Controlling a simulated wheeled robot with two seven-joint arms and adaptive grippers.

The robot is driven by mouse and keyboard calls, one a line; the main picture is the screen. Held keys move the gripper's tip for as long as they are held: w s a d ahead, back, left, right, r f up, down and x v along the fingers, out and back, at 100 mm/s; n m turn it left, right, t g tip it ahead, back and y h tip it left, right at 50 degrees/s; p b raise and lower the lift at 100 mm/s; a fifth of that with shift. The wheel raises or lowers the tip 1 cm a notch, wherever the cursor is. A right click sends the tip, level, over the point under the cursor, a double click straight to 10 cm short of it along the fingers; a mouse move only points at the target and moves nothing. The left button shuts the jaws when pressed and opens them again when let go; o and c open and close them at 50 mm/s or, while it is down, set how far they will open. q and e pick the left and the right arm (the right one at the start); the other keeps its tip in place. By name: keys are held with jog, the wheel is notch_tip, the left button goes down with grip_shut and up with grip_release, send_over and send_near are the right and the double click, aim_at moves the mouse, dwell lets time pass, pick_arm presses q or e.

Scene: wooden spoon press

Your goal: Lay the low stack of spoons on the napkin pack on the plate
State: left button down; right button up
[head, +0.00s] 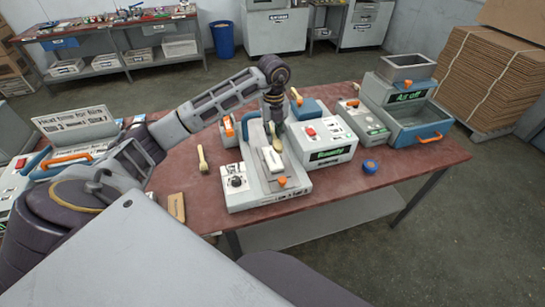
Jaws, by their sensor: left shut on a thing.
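The press (259,196) stands on the red-brown table, with a plate on its top. A white napkin pack (270,160) lies on the plate. My left gripper (277,138) reaches down from above, just over the far end of the pack. It is shut on the low stack of spoons, of which only a small tan part shows between the fingers; I cannot tell whether it touches the pack. Another pale wooden piece (203,159) lies on the table left of the press. My right gripper is not in view.
A white control box (322,143) with a green display stands right of the press. A blue round object (370,167) lies near the right side. A grey machine with a blue tray (418,123) is at the far right. A wooden block (177,206) lies at front left.

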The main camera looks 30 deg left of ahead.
pick_arm(q)
send_over(273, 160)
notch_tip(273, 160, down, 5)
jog(key=shift+w+f+p, duration=0.1)
jog(key=shift+w+p, duration=0.05)
jog(key=shift+p, duration=0.15)
jog(key=shift+f, duration=0.55)
jog(key=shift+f, duration=1.85)
jog(key=shift+f, duration=0.15)
jog(key=c, duration=1.3)
grip_release()
